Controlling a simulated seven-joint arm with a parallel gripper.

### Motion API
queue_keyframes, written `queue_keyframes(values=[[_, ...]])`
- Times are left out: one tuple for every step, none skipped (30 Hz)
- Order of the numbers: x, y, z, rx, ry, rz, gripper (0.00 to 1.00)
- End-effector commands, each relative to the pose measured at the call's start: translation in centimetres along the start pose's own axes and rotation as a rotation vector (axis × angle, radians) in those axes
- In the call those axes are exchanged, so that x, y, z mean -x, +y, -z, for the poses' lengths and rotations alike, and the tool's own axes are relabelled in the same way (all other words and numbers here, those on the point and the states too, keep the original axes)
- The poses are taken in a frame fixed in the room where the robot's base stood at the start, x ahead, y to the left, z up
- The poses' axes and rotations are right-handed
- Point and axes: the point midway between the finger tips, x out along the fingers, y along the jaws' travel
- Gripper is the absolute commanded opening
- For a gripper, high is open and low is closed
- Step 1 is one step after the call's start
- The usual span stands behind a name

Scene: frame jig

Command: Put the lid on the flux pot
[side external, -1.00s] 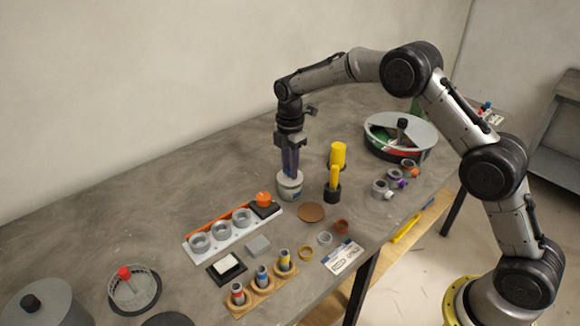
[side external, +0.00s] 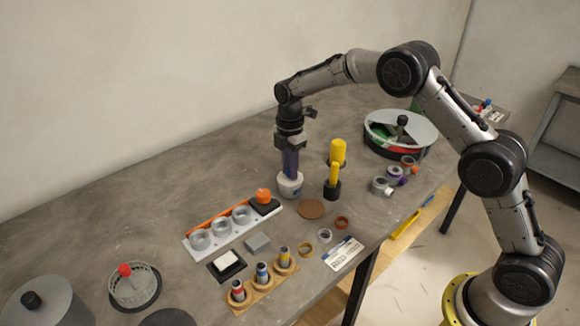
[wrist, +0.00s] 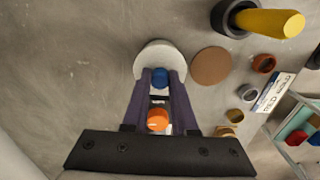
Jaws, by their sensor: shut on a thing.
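My gripper (side external: 290,172) points straight down over the flux pot (side external: 290,189), a small pale pot standing on the table. In the wrist view, the two purple fingers (wrist: 160,80) are shut on the blue knob (wrist: 160,77) of the lid. The pale round lid (wrist: 156,55) shows just beyond the fingertips, over the pot. The lid and pot look lined up and touching or nearly so; I cannot tell whether the lid is fully seated. The fingers hide part of the lid and most of the pot's top.
A yellow upright piece (side external: 333,182) in a dark base stands close right of the pot. A brown disc (side external: 311,208) lies flat in front. A white rack with grey rings (side external: 232,230) is at front left. A divided round tray (side external: 398,140) is behind right. Table left of the pot is clear.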

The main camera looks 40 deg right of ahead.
Motion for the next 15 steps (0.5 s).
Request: queue_keyframes(values=[[0.01, 0.01, 0.00, 0.000, 0.000, 0.000, 0.00], [0.01, 0.01, 0.00, 0.000, 0.000, 0.000, 0.00], [0.02, 0.01, 0.00, 0.000, 0.000, 0.000, 0.00], [0.02, 0.01, 0.00, 0.000, 0.000, 0.000, 0.00], [0.02, 0.01, 0.00, 0.000, 0.000, 0.000, 0.00], [0.03, 0.01, 0.00, 0.000, 0.000, -0.001, 0.33], [0.03, 0.02, 0.00, 0.000, 0.000, -0.001, 0.38], [0.03, 0.01, 0.00, 0.000, 0.000, -0.001, 0.44], [0.03, 0.02, 0.00, 0.000, 0.000, -0.001, 0.51], [0.03, 0.02, 0.00, 0.000, 0.000, -0.001, 0.56], [0.03, 0.02, 0.00, 0.000, 0.000, -0.001, 0.61], [0.04, 0.02, 0.00, 0.000, 0.000, -0.001, 0.61], [0.04, 0.02, 0.00, 0.000, 0.000, -0.001, 0.61], [0.04, 0.02, 0.00, 0.000, 0.000, -0.001, 0.61], [0.03, 0.02, 0.00, 0.000, 0.000, -0.001, 0.61]])
